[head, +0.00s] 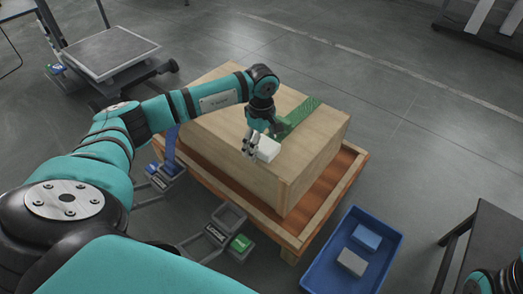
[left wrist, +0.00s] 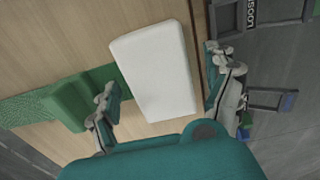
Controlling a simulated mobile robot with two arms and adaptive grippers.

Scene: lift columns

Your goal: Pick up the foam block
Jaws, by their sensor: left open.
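The foam block appears to be the white block (head: 268,149) on top of a large wooden crate (head: 310,158), near its front edge. My left gripper (head: 251,148) is open, right at the block in the head view. In the left wrist view the white block (left wrist: 152,62) lies between the open fingers of the left gripper (left wrist: 162,82), with a gap to each finger. I cannot tell how far above the crate top the fingertips are. My right gripper does not show; only a bit of teal and black arm shows at the lower right corner.
A green strap (head: 312,112) crosses the crate, with a raised green piece (left wrist: 68,104) beside the left finger. The crate stands on a wooden pallet (head: 345,178). A blue bin (head: 318,270) holds a blue and a grey block. A platform cart (head: 110,50) stands back left.

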